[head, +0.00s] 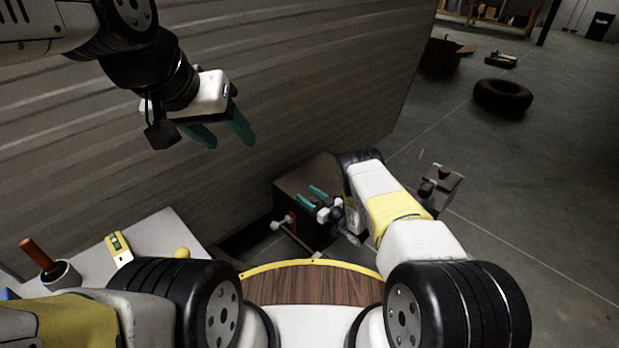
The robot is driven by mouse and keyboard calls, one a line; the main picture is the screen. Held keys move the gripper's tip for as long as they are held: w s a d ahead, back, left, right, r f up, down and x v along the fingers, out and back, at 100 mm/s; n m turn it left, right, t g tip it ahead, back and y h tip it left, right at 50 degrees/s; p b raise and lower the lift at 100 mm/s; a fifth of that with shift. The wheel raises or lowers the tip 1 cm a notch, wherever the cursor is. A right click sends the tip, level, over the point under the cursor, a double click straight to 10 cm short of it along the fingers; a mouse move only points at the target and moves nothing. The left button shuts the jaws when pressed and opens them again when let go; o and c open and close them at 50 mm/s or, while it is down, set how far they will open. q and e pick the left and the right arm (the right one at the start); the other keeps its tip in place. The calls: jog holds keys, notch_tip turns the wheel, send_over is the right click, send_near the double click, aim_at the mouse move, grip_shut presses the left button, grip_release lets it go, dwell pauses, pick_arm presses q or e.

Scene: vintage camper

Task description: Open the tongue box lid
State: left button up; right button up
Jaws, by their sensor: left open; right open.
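The tongue box (289,186) is a dark box low against the camper's ribbed wall, in the middle of the head view. Its lid looks shut, though my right arm and gripper hide part of it. My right gripper (309,195) has teal fingers and is open over the front part of the box. I cannot tell whether it touches the lid. My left gripper (231,140) is open and empty, raised in front of the camper wall at the upper left, well apart from the box.
The ribbed camper wall (300,80) stands behind the box. A pale table (165,228) at the lower left holds a yellow level (118,250) and a wooden-handled tool (40,257). A grey metal object (441,187) stands right of my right arm. A black tire (502,96) lies farther off on open floor.

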grip_shut()
dwell(1.4)
